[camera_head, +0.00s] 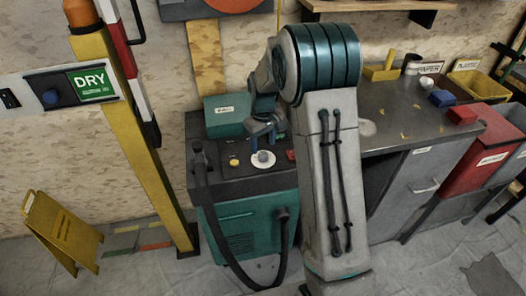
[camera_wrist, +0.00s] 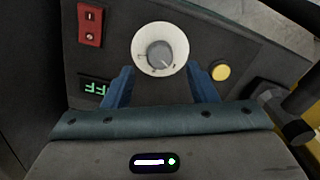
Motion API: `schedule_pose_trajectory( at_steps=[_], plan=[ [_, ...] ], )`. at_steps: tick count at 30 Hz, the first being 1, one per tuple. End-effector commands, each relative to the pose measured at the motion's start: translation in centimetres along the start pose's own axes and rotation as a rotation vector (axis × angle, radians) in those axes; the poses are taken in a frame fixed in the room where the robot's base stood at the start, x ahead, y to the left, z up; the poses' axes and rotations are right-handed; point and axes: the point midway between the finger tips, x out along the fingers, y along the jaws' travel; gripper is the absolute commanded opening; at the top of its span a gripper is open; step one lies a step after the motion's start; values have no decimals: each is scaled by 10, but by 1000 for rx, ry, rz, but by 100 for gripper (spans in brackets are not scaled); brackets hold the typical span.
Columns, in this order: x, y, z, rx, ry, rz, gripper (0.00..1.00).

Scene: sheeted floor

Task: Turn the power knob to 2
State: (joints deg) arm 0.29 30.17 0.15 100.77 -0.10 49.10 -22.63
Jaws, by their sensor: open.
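The power knob (camera_wrist: 159,55) is a grey round knob on a white dial plate (camera_wrist: 146,38). It sits on the dark top panel of the teal machine, and the knob also shows in the head view (camera_head: 263,157). Marks on the dial are too small to read. My gripper (camera_wrist: 161,72) is open, with its blue fingers apart on either side below the dial in the wrist view. Nothing is between the fingers. In the head view, my gripper (camera_head: 262,137) hangs just above the knob, and I cannot tell whether it touches.
A red switch (camera_wrist: 91,25), a green-lit display (camera_wrist: 96,88) partly hidden, and a yellow button (camera_wrist: 221,71) surround the dial. A black hose (camera_head: 282,240) hangs from the teal machine (camera_head: 244,230). A yellow post (camera_head: 140,140) stands left; a grey workbench (camera_head: 400,130) stands right.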

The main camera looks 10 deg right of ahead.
Motion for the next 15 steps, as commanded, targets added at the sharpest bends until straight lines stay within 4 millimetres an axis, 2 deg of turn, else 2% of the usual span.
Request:
schedule_pose_trajectory(
  at_steps=[1,6,15],
  plan=[
    [11,0,0,0,-3,-1,52],
    [33,0,0,0,-2,-1,52],
    [43,0,0,0,0,0,52]
  ],
)
